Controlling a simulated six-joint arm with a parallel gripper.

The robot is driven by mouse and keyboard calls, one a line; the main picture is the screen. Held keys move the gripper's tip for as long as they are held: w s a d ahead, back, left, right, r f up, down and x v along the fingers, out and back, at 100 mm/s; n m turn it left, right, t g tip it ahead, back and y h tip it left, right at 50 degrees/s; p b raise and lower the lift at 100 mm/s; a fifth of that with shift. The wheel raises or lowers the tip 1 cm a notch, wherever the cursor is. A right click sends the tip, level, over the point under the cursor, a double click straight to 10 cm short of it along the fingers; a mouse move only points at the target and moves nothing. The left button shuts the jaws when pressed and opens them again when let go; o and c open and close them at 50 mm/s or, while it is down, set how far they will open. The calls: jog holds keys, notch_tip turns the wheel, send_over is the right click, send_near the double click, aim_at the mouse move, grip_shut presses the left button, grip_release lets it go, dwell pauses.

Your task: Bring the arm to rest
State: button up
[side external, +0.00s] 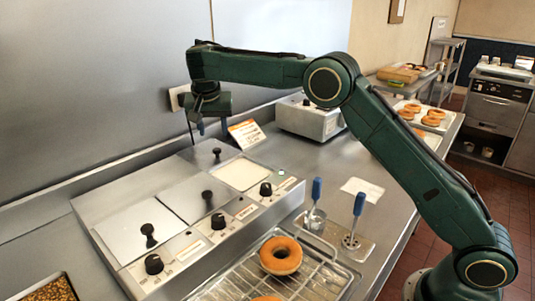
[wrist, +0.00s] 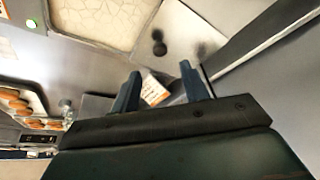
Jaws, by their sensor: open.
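My gripper (side external: 199,126) hangs at the end of my green arm, above the back end of the steel warmer unit in the side external view. In the wrist view, the two blue-grey fingers of my gripper (wrist: 160,88) stand well apart with nothing held between them. A small orange and white card (wrist: 154,90) shows beyond the gap between the fingers. The same card (side external: 246,133) stands on the counter just right of my gripper in the side external view.
The warmer (side external: 120,262) has several black-knobbed lids and one uncovered pale well (side external: 242,173). A doughnut (side external: 281,256) lies on a wire rack (side external: 318,284) in front. Two blue-handled tools (side external: 316,190) stand beside it. A grey box (side external: 309,118) is behind; the wall is close on the left.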

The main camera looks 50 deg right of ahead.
jog(key=shift+r, duration=0.15)
jog(key=s+d+r+n, duration=0.2)
jog(key=s+r, duration=0.2)
jog(key=s, duration=0.3)
jog(key=s+d+r+n+t+y, duration=0.1)
jog(key=s+r, duration=0.3)
jog(key=s, duration=0.3)
jog(key=s+d+r+n, duration=0.2)
jog(key=s+r, duration=0.2)
jog(key=s, duration=0.4)
jog(key=s+a+f+n+y, duration=0.1)
jog(key=s+f, duration=0.3)
jog(key=s, duration=0.7)
jog(key=s+a+f+n+t+y, duration=0.1)
jog(key=s+f+n, duration=0.2)
jog(key=s, duration=0.9)
jog(key=shift+a+f, duration=0.2)
jog(key=shift+f, duration=0.5)
